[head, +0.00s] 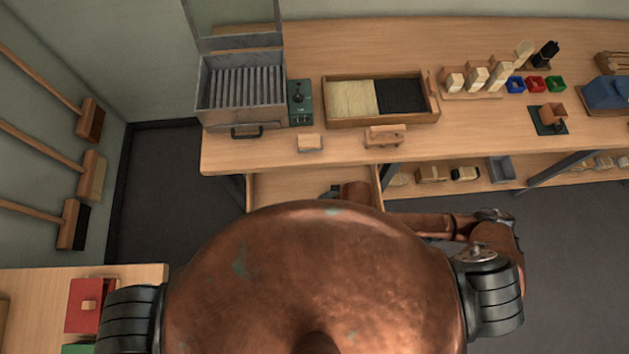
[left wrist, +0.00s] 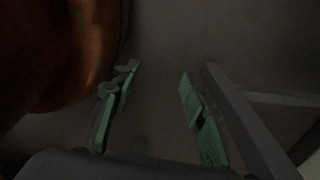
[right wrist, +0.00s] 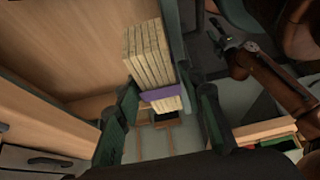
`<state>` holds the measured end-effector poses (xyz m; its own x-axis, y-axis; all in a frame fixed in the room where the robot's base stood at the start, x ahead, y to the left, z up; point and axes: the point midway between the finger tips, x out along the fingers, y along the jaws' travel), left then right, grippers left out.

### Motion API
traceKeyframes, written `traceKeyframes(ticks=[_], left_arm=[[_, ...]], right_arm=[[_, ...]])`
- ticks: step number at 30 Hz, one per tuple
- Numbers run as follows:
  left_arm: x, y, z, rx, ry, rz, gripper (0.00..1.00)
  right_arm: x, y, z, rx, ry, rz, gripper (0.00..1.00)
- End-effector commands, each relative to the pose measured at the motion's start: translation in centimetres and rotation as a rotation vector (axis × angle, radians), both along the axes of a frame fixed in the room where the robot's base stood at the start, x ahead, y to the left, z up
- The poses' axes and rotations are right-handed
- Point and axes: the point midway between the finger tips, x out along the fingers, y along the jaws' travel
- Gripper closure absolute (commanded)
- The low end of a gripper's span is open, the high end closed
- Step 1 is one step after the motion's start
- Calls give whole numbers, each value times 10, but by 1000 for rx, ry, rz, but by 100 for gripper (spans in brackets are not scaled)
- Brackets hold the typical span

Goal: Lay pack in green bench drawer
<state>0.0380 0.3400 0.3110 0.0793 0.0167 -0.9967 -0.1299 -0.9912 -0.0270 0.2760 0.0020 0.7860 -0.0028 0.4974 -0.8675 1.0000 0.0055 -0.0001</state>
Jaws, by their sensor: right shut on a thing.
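The pack (right wrist: 150,60), a bundle of pale bristles with a purple band, is in the right wrist view between the fingers of my right gripper (right wrist: 165,110). That gripper is shut on it around the band. In the head view the pack is not visible, and only a dark bit of that gripper (head: 333,191) shows beyond my body. My left gripper (left wrist: 158,80) is open and empty over a dark area. It does not show in the head view. A green front (head: 78,349), partly cut off, shows below a red drawer front (head: 88,303) at lower left.
The long workbench (head: 240,155) carries a metal slotted box (head: 245,95), a tray of bristles (head: 330,119) and several brushes and blocks. A light wooden surface (head: 285,188) sits under its left part. Brooms hang on the left wall. Dark floor lies between the benches.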

Motion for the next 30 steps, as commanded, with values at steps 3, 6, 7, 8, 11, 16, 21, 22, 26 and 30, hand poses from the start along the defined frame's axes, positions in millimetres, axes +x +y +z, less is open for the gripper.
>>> traceKeyframes(ticks=[3, 6, 7, 8, 11, 16, 21, 22, 26, 30], left_arm=[[-10, 0, -6, 1, 13, 2, 60], [-16, 1, -9, 2, 21, 3, 60], [-16, 1, -11, 2, 22, 4, 60], [-17, 1, -12, 2, 23, 4, 60], [-18, 1, -17, 1, 25, 4, 60], [-19, 1, -22, 1, 27, 4, 60], [-18, 1, -23, 1, 26, 4, 60], [-17, 1, -24, 1, 25, 4, 60], [-17, 1, -27, 1, 24, 2, 60], [-17, 1, -32, 1, 25, 3, 60]], right_arm=[[31, -8, -14, -4, -4, -5, 90], [54, -14, -25, -4, -3, -6, 90], [60, -16, -28, -3, -2, -6, 90], [67, -17, -31, -3, -3, -6, 90], [82, -21, -51, -2, 2, -7, 90], [102, -26, -74, -2, 0, -6, 90], [109, -28, -81, 0, -1, -5, 90], [110, -28, -83, 0, -1, -5, 90], [118, -30, -94, -2, 0, -6, 90], [115, -30, -117, -1, 2, -6, 90]])
